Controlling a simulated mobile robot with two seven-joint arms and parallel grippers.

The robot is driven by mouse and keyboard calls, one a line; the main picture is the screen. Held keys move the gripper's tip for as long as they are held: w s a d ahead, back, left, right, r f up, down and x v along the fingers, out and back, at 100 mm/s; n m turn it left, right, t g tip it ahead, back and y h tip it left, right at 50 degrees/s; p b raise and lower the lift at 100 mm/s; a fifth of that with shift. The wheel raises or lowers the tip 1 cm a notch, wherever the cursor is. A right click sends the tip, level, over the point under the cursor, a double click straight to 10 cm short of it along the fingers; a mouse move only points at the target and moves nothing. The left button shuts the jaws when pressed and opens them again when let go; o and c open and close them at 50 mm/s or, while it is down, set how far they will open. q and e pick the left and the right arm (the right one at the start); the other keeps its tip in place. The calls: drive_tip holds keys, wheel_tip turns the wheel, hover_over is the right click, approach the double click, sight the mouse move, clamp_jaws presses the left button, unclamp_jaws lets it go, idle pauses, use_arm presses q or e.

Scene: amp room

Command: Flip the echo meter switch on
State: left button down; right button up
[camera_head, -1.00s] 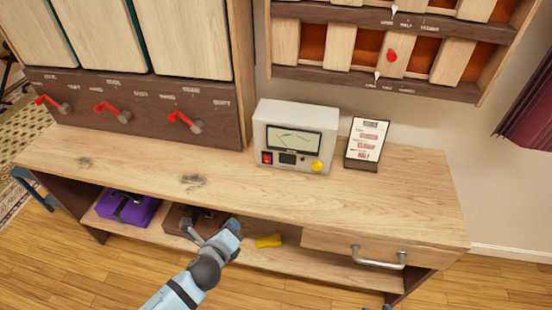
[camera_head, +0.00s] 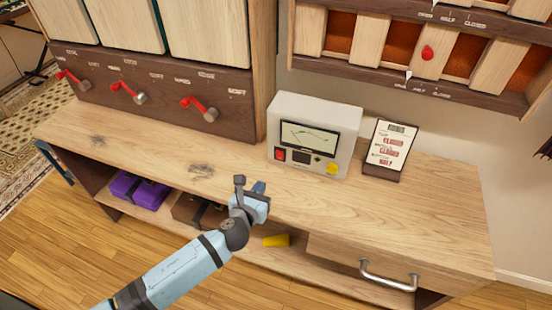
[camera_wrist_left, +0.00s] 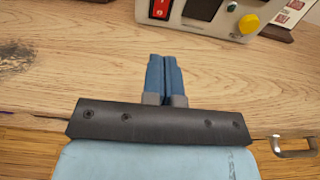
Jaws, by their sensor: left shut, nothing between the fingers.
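The echo meter (camera_head: 315,135) is a pale box with a dial screen, standing on the wooden bench. Its red switch (camera_head: 280,154) is at the lower left of the front, and a yellow knob (camera_head: 332,168) is at the lower right. In the left wrist view the red switch (camera_wrist_left: 160,9) is at the top, just beyond my fingertips and apart from them. My left gripper (camera_head: 258,190) is shut and empty, over the front part of the bench; its blue fingers (camera_wrist_left: 165,60) point toward the meter. My right gripper is not in view.
A card on a stand (camera_head: 390,150) is right of the meter. Red levers (camera_head: 200,108) line a dark panel at the left. The bench top (camera_head: 420,215) is otherwise clear. Below are a purple case (camera_head: 138,190), a brown case (camera_head: 196,208), a yellow object (camera_head: 276,240) and a drawer handle (camera_head: 388,277).

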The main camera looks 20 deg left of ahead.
sight(279, 153)
use_arm(q)
drive_tip(key=w, duration=0.4)
drive_tip(key=w+f, duration=0.1)
drive_tip(key=w, duration=0.7)
drive_tip(key=shift+d+f, duration=0.2)
drive_tip(key=shift+d, duration=0.05)
drive_tip(key=shift+w, duration=0.6)
drive_tip(key=shift+w+r+p, duration=0.35)
drive_tip(key=shift+p, duration=0.05)
drive_tip(key=shift+f, duration=0.2)
drive_tip(key=shift+s, duration=0.1)
